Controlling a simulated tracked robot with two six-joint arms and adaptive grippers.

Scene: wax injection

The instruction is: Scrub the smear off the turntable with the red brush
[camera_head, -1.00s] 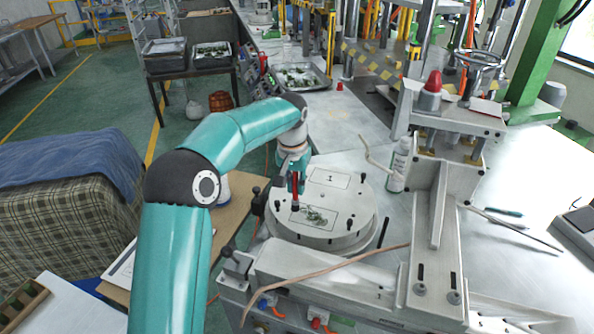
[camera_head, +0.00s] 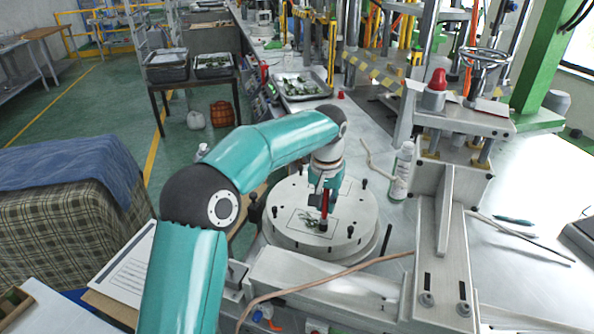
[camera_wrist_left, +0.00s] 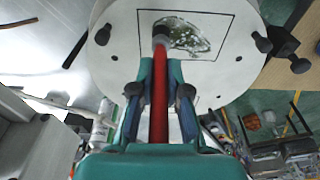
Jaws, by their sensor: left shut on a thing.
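The round white turntable (camera_head: 285,236) stands on the metal bench, with black knobs around its rim and outlined rectangles on top. A green-grey smear (camera_head: 308,217) lies in the near rectangle; it shows more fully in the left wrist view (camera_wrist_left: 190,38). My left gripper (camera_head: 324,190) is shut on the red brush (camera_head: 323,212), which it holds upright over the turntable. The brush's dark tip is at the smear's edge in the left wrist view (camera_wrist_left: 160,42); I cannot tell how firmly it touches. My right gripper is not in view.
A white bottle (camera_head: 400,172) stands right of the turntable. A metal rail (camera_head: 310,284) with a brown hose runs in front of it. The press frame (camera_head: 445,215) rises at the right.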

